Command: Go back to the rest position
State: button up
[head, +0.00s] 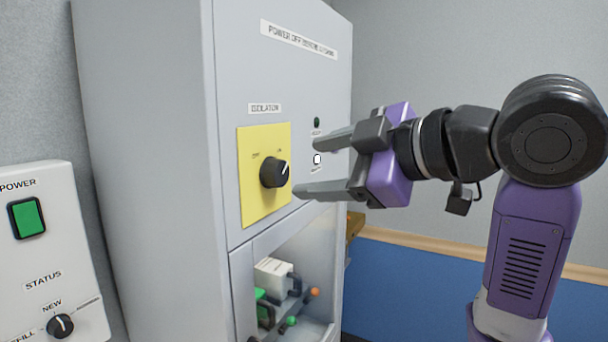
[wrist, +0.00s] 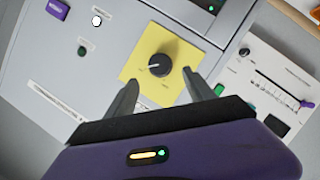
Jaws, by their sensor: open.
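My gripper (head: 308,167) is open and empty in front of the grey cabinet, with its fingers pointing left in the head view. The black isolator knob (head: 274,172) sits on a yellow plate (head: 252,204) on the cabinet front. The knob is just beyond the fingertips and apart from them in the head view. In the wrist view my gripper (wrist: 169,92) has one finger on each side below the knob (wrist: 160,65). The knob's white mark points up and to the right in the head view.
The cabinet (head: 160,150) has an open lower bay with several small items. A white panel (head: 62,255) with a green power switch (head: 27,218) and a status knob (head: 60,326) stands at the left. A blue wall panel (head: 410,285) is behind my arm. Free room lies right of the cabinet.

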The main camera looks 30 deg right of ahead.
jog(key=shift+s+d, duration=0.1)
jog(key=shift+s, duration=0.15)
dwell(0.3)
